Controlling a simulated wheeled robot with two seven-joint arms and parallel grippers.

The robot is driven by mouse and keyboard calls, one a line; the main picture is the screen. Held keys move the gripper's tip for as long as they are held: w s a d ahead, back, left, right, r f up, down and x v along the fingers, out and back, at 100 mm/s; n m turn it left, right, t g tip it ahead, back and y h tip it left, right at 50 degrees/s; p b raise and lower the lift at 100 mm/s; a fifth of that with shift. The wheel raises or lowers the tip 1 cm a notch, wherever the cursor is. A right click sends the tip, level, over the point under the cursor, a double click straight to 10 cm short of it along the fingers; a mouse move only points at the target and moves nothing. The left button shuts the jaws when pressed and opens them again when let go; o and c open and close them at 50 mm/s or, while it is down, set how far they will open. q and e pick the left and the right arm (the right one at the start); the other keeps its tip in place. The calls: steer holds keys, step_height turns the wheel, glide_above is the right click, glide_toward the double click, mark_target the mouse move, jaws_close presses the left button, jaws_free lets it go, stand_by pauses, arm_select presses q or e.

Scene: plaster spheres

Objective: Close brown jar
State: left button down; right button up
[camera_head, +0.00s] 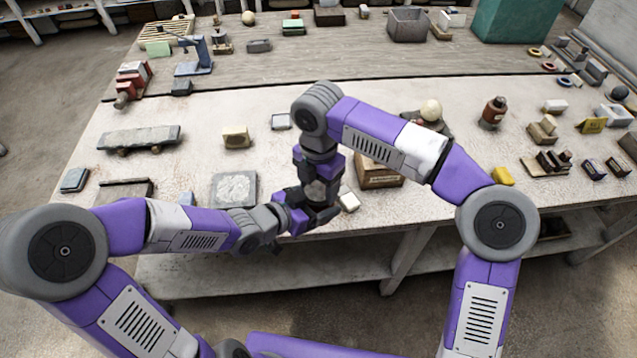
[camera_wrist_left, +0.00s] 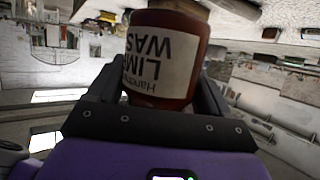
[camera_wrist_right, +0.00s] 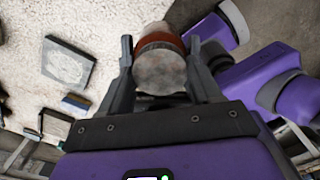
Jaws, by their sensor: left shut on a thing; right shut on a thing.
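The brown jar (camera_wrist_left: 165,60) has a white label with dark lettering. My left gripper (camera_head: 318,212) is shut on its body and holds it in the air near the table's front edge. My right gripper (camera_head: 318,178) points down from above and is shut on a pale grey round lid (camera_wrist_right: 160,74). A reddish-brown band of the jar (camera_wrist_right: 160,42) shows right behind the lid in the right wrist view. The lid is at the jar's mouth; whether it is seated or turned tight I cannot tell. In the head view the grippers hide most of the jar.
A grey slab (camera_head: 234,189) lies to the left. Another brown bottle (camera_head: 493,112) stands farther right.

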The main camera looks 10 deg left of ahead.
steer(key=m, duration=0.9)
steer(key=shift+m, duration=0.4)
steer(key=o, duration=1.2)
steer(key=shift+r, duration=2.25)
steer(key=shift+c, duration=0.6)
